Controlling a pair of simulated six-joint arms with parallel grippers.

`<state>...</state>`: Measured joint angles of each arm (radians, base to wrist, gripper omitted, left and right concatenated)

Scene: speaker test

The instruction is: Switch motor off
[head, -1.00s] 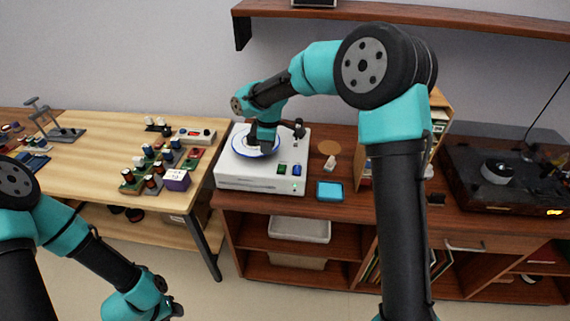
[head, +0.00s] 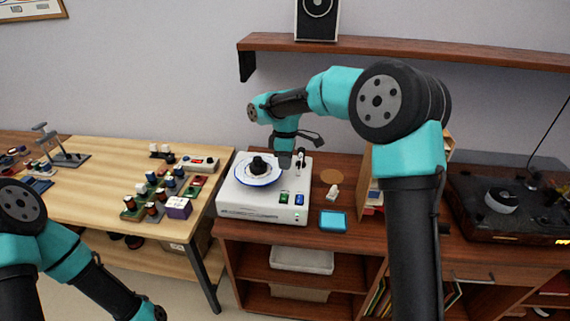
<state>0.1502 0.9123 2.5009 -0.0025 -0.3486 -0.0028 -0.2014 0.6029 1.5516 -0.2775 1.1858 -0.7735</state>
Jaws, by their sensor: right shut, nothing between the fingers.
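The white machine (head: 245,209) stands on the brown cabinet top in the head view. It has a round blue-rimmed plate (head: 245,181) with a black knob-like piece (head: 259,165) at its middle. A green button (head: 284,197) and a blue button (head: 299,199) sit at the front right of its top. My right gripper (head: 285,164) is shut and empty, pointing down above the machine, to the right of the black piece and behind the buttons. Its tips are small and dark. My left gripper is outside the view; only the left arm shows at the lower left.
A cyan-topped pad (head: 333,221) and a small white item (head: 333,192) lie right of the machine. A wooden bench (head: 92,183) with several small parts is on the left. A turntable (head: 500,203) stands at the far right. A speaker (head: 317,20) sits on the wall shelf (head: 420,52).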

